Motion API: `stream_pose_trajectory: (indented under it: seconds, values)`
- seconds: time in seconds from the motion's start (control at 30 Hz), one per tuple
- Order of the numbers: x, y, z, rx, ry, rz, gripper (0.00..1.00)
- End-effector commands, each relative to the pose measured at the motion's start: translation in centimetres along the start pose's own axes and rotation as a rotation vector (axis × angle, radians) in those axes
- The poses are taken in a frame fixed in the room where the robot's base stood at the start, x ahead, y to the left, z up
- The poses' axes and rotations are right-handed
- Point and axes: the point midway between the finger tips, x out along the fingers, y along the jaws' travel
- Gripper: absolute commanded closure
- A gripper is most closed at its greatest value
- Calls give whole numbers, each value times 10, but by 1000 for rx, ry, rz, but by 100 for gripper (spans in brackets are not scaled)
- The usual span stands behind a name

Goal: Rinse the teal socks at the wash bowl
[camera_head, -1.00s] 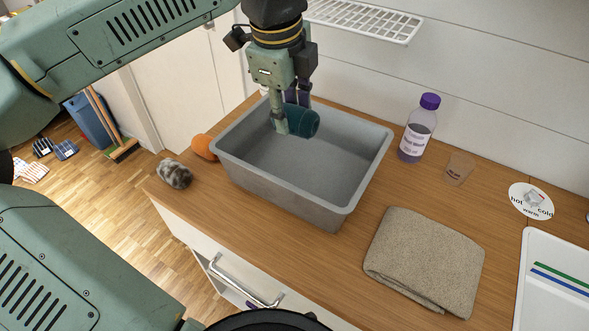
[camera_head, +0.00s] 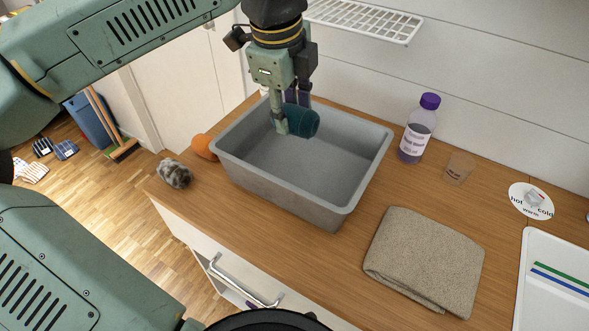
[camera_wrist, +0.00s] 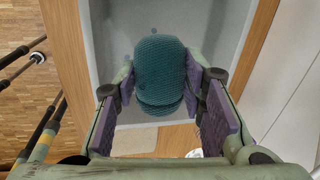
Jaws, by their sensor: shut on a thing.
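The teal socks (camera_head: 304,121) are a rolled, knitted bundle held in my gripper (camera_head: 290,118) inside the rim of the grey wash bowl (camera_head: 283,199), toward its back left. In the wrist view the socks (camera_wrist: 160,72) sit between the two purple finger pads of my gripper (camera_wrist: 163,95), which is shut on them. The wash bowl (camera_wrist: 105,35) lies beneath them in that view. I cannot tell whether the socks touch the bowl's floor or whether the bowl holds water.
A grey patterned bundle (camera_head: 174,173) and an orange bundle (camera_head: 204,147) lie left of the bowl. A purple-capped bottle (camera_head: 418,129), a small clear cup (camera_head: 459,168), a hot-cold dial (camera_head: 532,201), a folded beige towel (camera_head: 425,260) and a white tray (camera_head: 553,284) are to the right.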

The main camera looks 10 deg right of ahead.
Motion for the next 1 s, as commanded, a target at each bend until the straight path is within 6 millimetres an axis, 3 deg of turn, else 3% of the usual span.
stream_pose_trajectory:
  seconds: [0.57,1.0]
  values:
    - [-2,-1,0,0,0,0,90]
    - [-38,-8,0,-1,-1,0,90]
